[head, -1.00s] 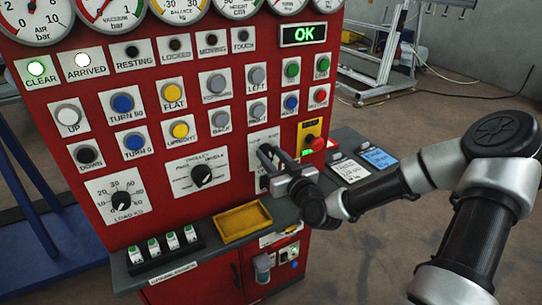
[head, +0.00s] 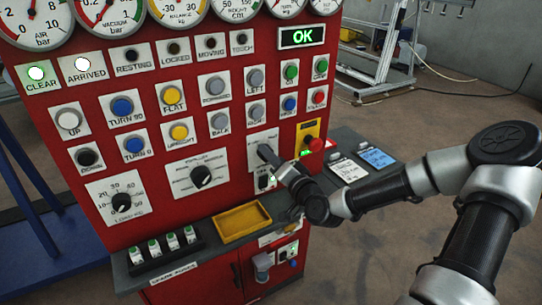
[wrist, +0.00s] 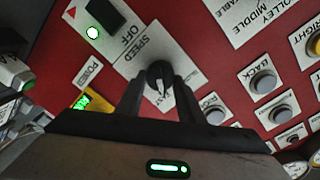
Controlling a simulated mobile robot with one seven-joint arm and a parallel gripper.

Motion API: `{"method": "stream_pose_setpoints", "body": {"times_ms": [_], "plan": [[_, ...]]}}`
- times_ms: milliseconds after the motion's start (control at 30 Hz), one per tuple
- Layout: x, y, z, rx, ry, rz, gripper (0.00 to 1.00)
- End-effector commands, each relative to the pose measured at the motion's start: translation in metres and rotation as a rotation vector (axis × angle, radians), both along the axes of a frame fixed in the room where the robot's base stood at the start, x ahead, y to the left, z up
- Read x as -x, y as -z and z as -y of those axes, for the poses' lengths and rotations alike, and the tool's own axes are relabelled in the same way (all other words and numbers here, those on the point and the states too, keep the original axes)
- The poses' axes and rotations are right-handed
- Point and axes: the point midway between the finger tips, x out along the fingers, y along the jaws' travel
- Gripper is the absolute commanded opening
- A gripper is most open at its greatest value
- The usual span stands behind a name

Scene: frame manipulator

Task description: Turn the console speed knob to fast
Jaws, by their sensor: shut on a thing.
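In the head view my gripper (head: 267,155) reaches the red console (head: 150,205) at the white speed plate (head: 262,138), and hides the knob there.
A black switch (wrist: 104,14) with a green lamp sits beside the speed plate. Push buttons are close on the other side. A yellow plate with a red button (head: 315,144) is right of my gripper. A yellow tray (head: 243,236) lies on the ledge below.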

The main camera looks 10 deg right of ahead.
Motion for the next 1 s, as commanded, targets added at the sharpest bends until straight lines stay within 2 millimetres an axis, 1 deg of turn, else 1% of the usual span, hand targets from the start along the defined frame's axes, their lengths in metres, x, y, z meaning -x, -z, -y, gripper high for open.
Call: {"method": "stream_pose_setpoints", "body": {"times_ms": [100,300,767,800,867,900,1000], "plan": [[0.0004,0.0008,0.0002,-0.049,0.0,-0.018,0.12],[0.0004,0.0012,0.0003,-0.094,-0.001,-0.032,0.12],[0.0004,0.0015,0.0003,-0.107,0.0,-0.038,0.12],[0.0004,0.0015,0.0003,-0.107,0.0,-0.038,0.36],[0.0004,0.0014,0.0003,-0.107,0.0,-0.038,0.46],[0.0003,0.0014,0.0003,-0.107,0.0,-0.036,0.53],[0.0001,0.001,0.0004,-0.106,0.0,-0.036,0.53]]}}
